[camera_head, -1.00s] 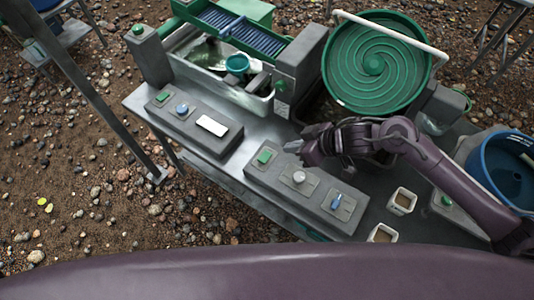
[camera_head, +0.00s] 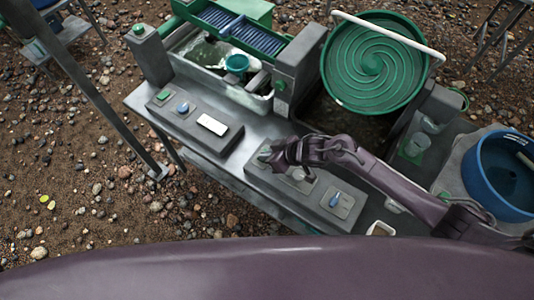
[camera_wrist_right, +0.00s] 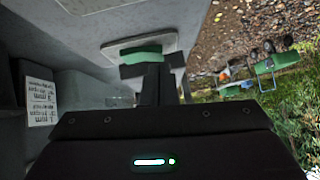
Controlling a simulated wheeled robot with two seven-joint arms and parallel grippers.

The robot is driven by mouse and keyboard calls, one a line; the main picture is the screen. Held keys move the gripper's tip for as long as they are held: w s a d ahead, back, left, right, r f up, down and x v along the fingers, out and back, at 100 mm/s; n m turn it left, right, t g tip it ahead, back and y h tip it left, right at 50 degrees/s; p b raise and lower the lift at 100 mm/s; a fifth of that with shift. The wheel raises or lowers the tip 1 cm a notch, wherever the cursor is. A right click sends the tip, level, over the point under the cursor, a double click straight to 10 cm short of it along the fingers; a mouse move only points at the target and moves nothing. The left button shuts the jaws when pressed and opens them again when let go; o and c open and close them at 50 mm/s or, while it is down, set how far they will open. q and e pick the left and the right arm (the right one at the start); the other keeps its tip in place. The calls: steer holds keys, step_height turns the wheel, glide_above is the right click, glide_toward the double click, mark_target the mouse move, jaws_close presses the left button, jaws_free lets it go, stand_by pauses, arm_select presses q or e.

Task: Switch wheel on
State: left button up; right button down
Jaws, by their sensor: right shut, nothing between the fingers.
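The green spiral wheel (camera_head: 372,62) stands tilted at the back of the bench, under a white pipe. A grey control box (camera_head: 258,182) in front of it carries a green switch, a round pale knob and a blue knob (camera_head: 335,198). My right gripper (camera_head: 270,156) is shut and empty, at the green switch end of this box. It largely covers the switch in the head view. In the right wrist view the green switch (camera_wrist_right: 141,53) sits on a pale plate just beyond the fingertips (camera_wrist_right: 150,72); contact cannot be told. My left gripper is not in view.
A second control box (camera_head: 190,125) stands to the left, with a green switch, a blue knob and a white panel. A sluice with a blue grate (camera_head: 240,30) is behind it. A blue tub (camera_head: 500,175) is at the right.

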steer(key=shift+f, duration=0.1)
steer(key=shift+s+a+f+h, duration=0.2)
steer(key=shift+f+h, duration=0.1)
steer(key=shift+f, duration=0.15)
steer(key=shift+d+r, duration=0.15)
steer(key=shift+w, duration=0.1)
steer(key=shift+w+d+r, duration=0.25)
steer(key=shift+w+d, duration=0.15)
steer(key=shift+w, duration=0.25)
steer(key=shift+r, duration=0.1)
